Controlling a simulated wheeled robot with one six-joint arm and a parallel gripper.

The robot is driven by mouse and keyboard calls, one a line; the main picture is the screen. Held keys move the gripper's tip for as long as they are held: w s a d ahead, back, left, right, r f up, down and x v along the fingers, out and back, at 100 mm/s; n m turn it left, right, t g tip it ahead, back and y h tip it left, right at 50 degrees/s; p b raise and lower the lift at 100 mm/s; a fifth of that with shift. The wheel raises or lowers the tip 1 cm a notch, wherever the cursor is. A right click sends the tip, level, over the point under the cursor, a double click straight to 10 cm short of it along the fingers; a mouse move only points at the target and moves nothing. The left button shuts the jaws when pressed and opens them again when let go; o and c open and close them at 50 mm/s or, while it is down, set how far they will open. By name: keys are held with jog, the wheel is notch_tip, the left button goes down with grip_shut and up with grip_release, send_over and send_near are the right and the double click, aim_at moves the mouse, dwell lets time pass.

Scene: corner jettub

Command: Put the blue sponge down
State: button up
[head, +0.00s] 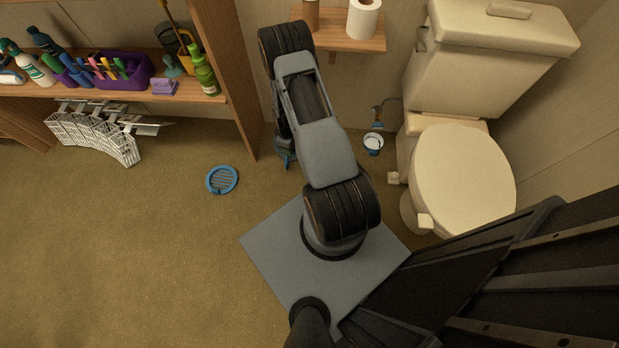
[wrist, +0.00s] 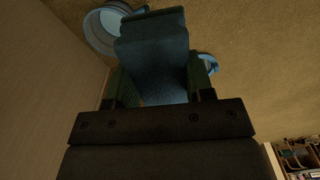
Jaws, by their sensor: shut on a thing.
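The blue sponge (wrist: 155,62) is a dark blue block in the wrist view. It sits between the two fingers of my gripper (wrist: 160,86), which is shut on it. The sponge's far end points toward the brown floor; I cannot tell how high above the floor it is. In the head view my arm covers most of the gripper, and only a small blue and dark part (head: 284,158) shows beside the arm, low near the shelf's side panel. I cannot tell whether that part is sponge or gripper.
A blue slatted ring (head: 222,180) lies on the floor. A white, blue-rimmed pot (head: 373,143) stands beside the toilet (head: 462,170). A wooden shelf (head: 120,95) holds bottles and a purple caddy (head: 122,74); a white rack (head: 95,135) is below. Floor at left is clear.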

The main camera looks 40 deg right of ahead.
jog(key=s+d+f+n+b, duration=0.2)
jog(key=f+b, duration=0.3)
jog(key=f, duration=0.6)
jog(key=s+d+f+n+b, duration=0.1)
jog(key=s+d+f+b, duration=0.2)
jog(key=f, duration=0.9)
jog(key=shift+s+n+b, duration=0.4)
jog(key=shift+s+b, duration=0.15)
jog(key=shift+b, duration=0.5)
jog(key=shift+d+f, duration=0.1)
jog(key=shift+f+b, duration=2.45)
jog(key=shift+f, duration=2.35)
jog(key=shift+f, duration=0.1)
jog(key=shift+f, duration=0.15)
jog(key=o, duration=0.9)
jog(key=shift+r, duration=0.2)
